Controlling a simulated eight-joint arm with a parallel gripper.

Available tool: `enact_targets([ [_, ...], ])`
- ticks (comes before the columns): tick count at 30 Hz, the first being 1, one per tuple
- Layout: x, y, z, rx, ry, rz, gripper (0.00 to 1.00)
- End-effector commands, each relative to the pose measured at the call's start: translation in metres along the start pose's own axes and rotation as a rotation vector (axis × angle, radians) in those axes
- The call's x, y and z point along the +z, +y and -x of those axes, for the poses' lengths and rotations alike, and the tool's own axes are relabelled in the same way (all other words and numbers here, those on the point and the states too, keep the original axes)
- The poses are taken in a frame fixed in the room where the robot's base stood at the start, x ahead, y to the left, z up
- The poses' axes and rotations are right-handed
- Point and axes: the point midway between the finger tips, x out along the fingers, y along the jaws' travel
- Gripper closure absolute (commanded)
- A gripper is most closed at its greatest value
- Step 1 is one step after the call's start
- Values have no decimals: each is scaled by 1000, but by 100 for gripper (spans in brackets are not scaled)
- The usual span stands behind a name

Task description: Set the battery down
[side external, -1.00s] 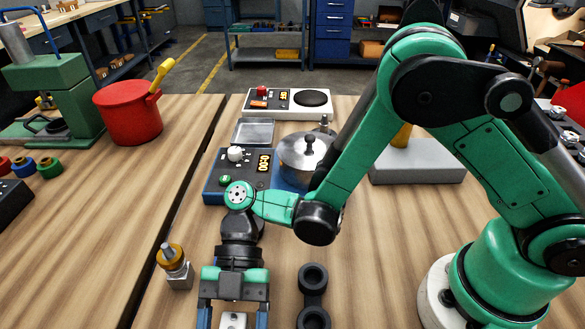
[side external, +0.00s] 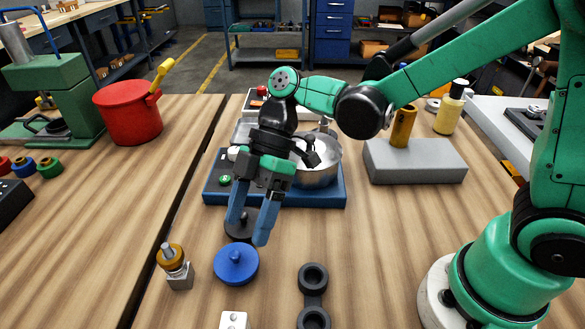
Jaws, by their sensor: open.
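A small white block with dark spots (side external: 233,321), which may be the battery, rests on the wooden table at the bottom edge, partly cut off by the frame. No other thing is clearly a battery. My gripper (side external: 250,229) is open, pointing down, well behind the white block and apart from it. Its two blue-grey fingers show in front of a dark round piece (side external: 240,231) on the table. I see nothing held between them; contact with the dark piece cannot be told.
A blue knobbed disc (side external: 236,265) lies just in front of my gripper. A metal fitting with a brass ring (side external: 175,265) stands left, a black two-ring piece (side external: 313,296) right. Behind are a steel pot (side external: 318,166) on a blue unit (side external: 325,195) and a grey block (side external: 425,164).

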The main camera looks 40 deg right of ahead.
Motion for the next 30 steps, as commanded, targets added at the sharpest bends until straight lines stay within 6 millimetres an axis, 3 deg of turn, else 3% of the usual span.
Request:
enact_targets([
  [6,45,0,60,466,-53,-574,30],
  [12,89,-8,104,861,53,-949,30],
  [18,110,-14,126,1064,167,-1101,30],
  [30,113,-15,129,1095,190,-1124,30],
])
